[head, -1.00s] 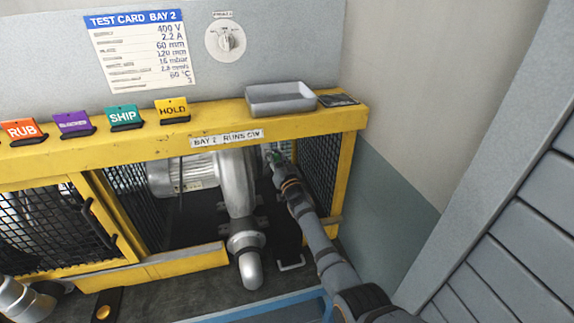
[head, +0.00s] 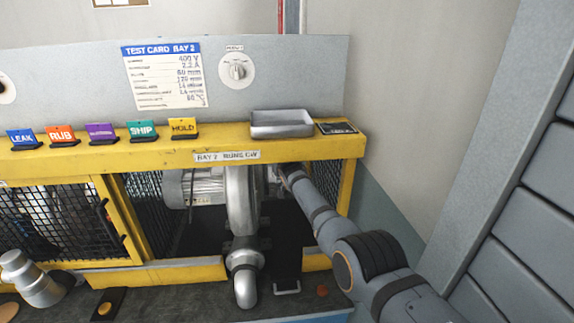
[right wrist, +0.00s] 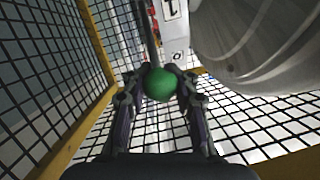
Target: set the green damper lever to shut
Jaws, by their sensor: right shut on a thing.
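The green damper lever shows in the right wrist view as a round green knob (right wrist: 160,86) at the end of a thin dark rod. My right gripper (right wrist: 159,73) is shut on the knob, with one finger on each side of it. A white plate (right wrist: 175,35) with dark marks lies just right of the rod; its marks are too partial to read surely. In the head view my right arm reaches into the yellow-framed cage right of the silver blower (head: 241,200). The gripper and lever are hidden there. My left gripper is not in view.
The yellow cage frame (head: 345,190) and black mesh stand close around my right arm. A grey tray (head: 282,132) and a dark card (head: 338,128) sit on the top rail. Several coloured signs stand to the left. A silver outlet pipe (head: 245,285) stands at the front.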

